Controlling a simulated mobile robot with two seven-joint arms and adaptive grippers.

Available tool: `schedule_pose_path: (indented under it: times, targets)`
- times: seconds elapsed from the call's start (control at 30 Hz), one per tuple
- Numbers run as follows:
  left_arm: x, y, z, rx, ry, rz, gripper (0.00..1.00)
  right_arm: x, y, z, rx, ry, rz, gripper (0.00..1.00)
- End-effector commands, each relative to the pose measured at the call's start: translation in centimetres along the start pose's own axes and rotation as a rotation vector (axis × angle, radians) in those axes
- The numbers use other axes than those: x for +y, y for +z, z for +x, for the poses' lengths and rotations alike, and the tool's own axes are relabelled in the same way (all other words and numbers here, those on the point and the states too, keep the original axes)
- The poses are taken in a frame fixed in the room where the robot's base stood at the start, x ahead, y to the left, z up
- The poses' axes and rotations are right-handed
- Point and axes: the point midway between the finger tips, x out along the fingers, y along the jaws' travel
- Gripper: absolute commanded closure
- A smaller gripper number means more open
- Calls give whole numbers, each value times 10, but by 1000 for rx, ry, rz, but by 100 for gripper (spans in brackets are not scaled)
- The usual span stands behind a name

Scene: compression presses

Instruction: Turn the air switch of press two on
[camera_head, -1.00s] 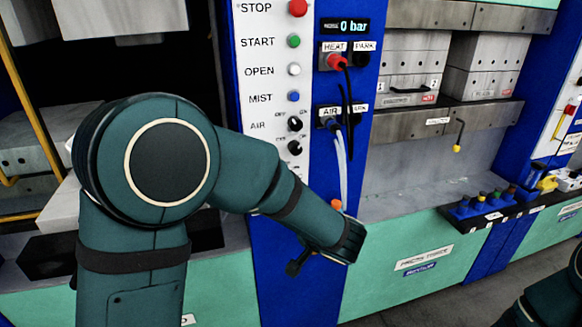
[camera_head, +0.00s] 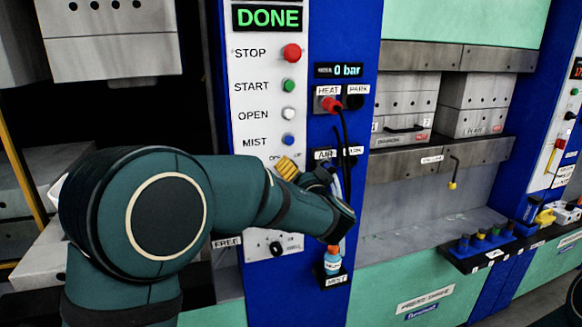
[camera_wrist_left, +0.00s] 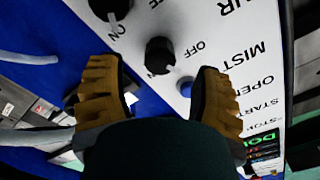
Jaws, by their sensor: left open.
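The air switch (camera_wrist_left: 160,55) is a black knob on a white control panel (camera_head: 240,115). In the left wrist view it shows between and beyond my open fingertips, with OFF lettering beside it and a blue MIST button (camera_wrist_left: 185,87) near it. No contact is visible. In the head view my left gripper (camera_head: 287,168), with yellow-brown finger pads, is in front of the panel just below the MIST row and hides the switch. A second black knob (camera_wrist_left: 113,10) sits further up in the wrist view. My right gripper is out of view.
A red stop button (camera_head: 291,52), a green start button (camera_head: 289,85) and a DONE display (camera_head: 267,17) are above the gripper. Hoses and cables (camera_head: 345,125) hang just right of the panel. A small bottle (camera_head: 332,262) stands below my left wrist.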

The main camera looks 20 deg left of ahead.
Motion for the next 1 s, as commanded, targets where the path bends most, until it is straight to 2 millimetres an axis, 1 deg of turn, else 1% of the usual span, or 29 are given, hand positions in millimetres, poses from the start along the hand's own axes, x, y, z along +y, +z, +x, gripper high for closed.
schedule_pose_path:
  times: [0.03, 0.1, 0.3, 0.43, 0.63, 0.67, 0.7, 0.77, 0.8, 0.83, 0.87, 1.0]
  targets:
    - [-1, 0, 9, -1, -2, 1, 35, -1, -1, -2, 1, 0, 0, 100]
    - [0, 0, 19, 0, 0, 2, 35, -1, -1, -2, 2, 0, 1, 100]
    - [0, 0, 37, -1, 0, 1, 35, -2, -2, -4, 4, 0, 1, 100]
    - [0, 0, 40, 0, 0, 1, 35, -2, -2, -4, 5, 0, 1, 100]
    - [0, 0, 40, 0, 1, 1, 35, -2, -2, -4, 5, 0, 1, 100]
    - [0, 0, 40, 0, 1, 1, 33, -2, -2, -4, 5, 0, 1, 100]
    - [0, 0, 40, 0, 1, 1, 47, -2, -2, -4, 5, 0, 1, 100]
    - [0, 0, 40, 0, 1, 1, 68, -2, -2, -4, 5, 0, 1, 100]
    - [0, 0, 40, 0, 1, 1, 82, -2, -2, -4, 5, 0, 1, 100]
    - [0, 0, 40, 0, 1, 1, 93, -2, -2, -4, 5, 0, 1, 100]
    - [0, 0, 40, 0, 1, 1, 100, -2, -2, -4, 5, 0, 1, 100]
    - [0, 0, 40, 1, 1, 2, 100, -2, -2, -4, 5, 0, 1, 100]
